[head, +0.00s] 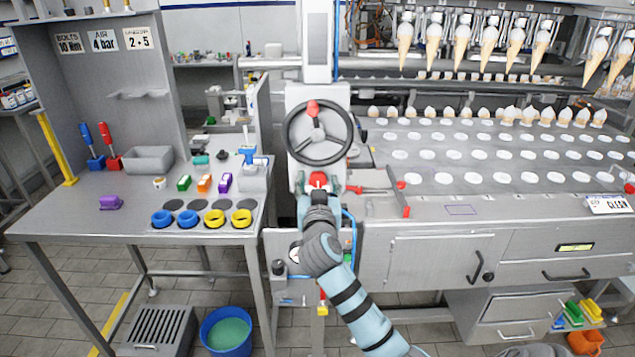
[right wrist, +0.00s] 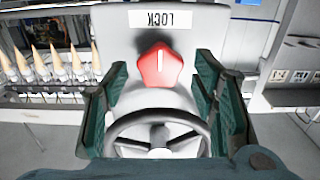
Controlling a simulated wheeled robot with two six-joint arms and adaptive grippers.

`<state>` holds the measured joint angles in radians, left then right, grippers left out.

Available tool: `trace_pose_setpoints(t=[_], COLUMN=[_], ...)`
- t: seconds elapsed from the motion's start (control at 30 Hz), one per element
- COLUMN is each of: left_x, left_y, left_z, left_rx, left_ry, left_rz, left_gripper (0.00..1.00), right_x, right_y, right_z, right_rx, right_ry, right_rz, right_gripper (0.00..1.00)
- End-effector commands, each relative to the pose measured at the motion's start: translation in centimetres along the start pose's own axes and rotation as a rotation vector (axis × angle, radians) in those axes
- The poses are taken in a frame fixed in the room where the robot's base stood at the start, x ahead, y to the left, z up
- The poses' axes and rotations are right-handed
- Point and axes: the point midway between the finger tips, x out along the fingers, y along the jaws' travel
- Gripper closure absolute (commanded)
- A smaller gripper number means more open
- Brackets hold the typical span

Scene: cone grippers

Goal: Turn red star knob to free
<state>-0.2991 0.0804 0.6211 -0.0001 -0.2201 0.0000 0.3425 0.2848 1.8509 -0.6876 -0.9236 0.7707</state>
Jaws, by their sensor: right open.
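The red star knob (head: 318,179) sits on the grey machine column below the black handwheel (head: 318,132). In the right wrist view the knob (right wrist: 160,68) has a white line that points at the LOCK label (right wrist: 164,19), which reads upside down there. My right gripper (head: 319,196) is open, in front of the knob in the head view. In the right wrist view its dark green fingers (right wrist: 162,78) stand left and right of the knob with gaps on both sides. No FREE label is visible. My left gripper is not in view.
The handwheel also shows low in the right wrist view (right wrist: 157,133), between the fingers. A workbench (head: 60,215) stands left and a cone conveyor (head: 480,208) right.

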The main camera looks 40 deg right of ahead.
Motion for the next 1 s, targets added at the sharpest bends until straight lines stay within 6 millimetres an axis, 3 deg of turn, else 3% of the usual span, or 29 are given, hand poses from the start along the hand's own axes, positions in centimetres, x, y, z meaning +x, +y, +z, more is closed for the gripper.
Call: trace_pose_setpoints(t=[0.13, 0.37, 0.67, 1.0], left_x=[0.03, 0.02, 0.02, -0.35], left_y=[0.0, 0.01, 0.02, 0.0], left_z=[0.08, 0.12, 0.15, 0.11], left_rx=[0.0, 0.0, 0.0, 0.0], left_ry=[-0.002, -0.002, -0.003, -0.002], left_rz=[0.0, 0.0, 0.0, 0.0], left_gripper=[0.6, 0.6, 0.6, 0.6], right_x=[1.08, 1.17, 1.14, 1.13], right_y=[0.01, -0.01, -0.02, -0.05], right_z=[0.03, 0.04, 0.05, -0.02], right_rx=[0.001, 0.001, 0.0, -0.04], right_ry=[-0.001, -0.001, -0.001, -0.002], right_rz=[0.0, -0.001, -0.001, -0.001], right_gripper=[0.47, 0.47, 0.94, 0.94])
